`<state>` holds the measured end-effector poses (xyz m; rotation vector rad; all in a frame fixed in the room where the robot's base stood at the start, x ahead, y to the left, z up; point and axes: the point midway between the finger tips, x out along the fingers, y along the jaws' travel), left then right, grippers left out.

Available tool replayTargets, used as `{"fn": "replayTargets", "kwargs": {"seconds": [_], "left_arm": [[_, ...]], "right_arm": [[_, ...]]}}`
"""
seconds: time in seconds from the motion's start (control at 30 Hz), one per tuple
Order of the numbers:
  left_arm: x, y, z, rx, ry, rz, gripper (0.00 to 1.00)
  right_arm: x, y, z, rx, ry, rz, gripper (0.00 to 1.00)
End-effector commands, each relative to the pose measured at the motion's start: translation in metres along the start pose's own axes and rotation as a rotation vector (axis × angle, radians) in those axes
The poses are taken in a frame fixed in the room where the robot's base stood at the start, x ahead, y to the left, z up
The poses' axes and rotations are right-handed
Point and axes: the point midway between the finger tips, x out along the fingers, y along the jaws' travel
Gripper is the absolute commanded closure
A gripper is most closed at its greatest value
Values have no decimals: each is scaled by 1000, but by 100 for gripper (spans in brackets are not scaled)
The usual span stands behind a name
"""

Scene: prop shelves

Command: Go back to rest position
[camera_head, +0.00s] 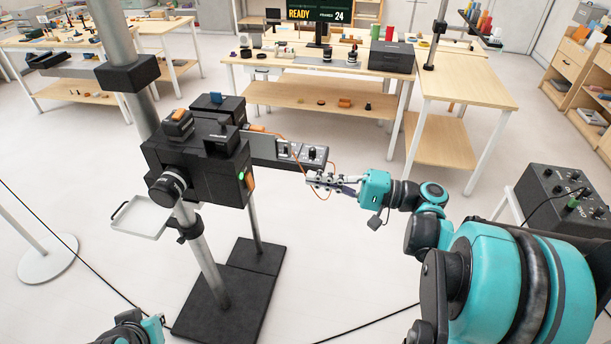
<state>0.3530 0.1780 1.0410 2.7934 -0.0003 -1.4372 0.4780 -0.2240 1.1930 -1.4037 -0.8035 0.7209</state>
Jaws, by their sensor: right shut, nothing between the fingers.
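My right gripper (333,184) is shut and holds nothing. It is beside the right end of the black control arm (288,152) of the camera rig (198,150), just below its knobs; I cannot tell whether it touches. My right arm reaches in from the lower right in teal and black. Part of my left arm shows at the bottom left edge, and its fingertips are not visible. The rig stands on a grey column above a black floor base (217,312).
A wooden bench (300,92) with a READY screen (318,12) and a black box (391,57) stands behind. A black control box (560,192) is at the right. A white tray (142,218) juts from the rig. Cables lie on the open floor.

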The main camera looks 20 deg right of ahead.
Motion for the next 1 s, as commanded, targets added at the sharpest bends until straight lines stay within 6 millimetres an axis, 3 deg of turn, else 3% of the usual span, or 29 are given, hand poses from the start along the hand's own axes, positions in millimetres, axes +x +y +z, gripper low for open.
{"fn": "replayTargets", "kwargs": {"seconds": [0.47, 0.6, 0.67, 0.83, 1.0], "left_arm": [[0, 0, 0, 0, 0, 0, 100], [0, 0, 0, 0, 0, 0, 100], [0, 0, 0, 0, 0, 0, 100], [0, 0, 0, 0, 0, 0, 100], [0, 0, 0, 0, 0, 0, 100]], "right_arm": [[-1, 0, 0, 0, 0, 0, 100], [9, 7, 7, 5, -3, 52, 100], [21, 17, 17, 7, -4, 124, 100], [51, 74, 68, -51, -3, 486, 100], [32, 128, 114, -263, -1, 879, 100]]}}
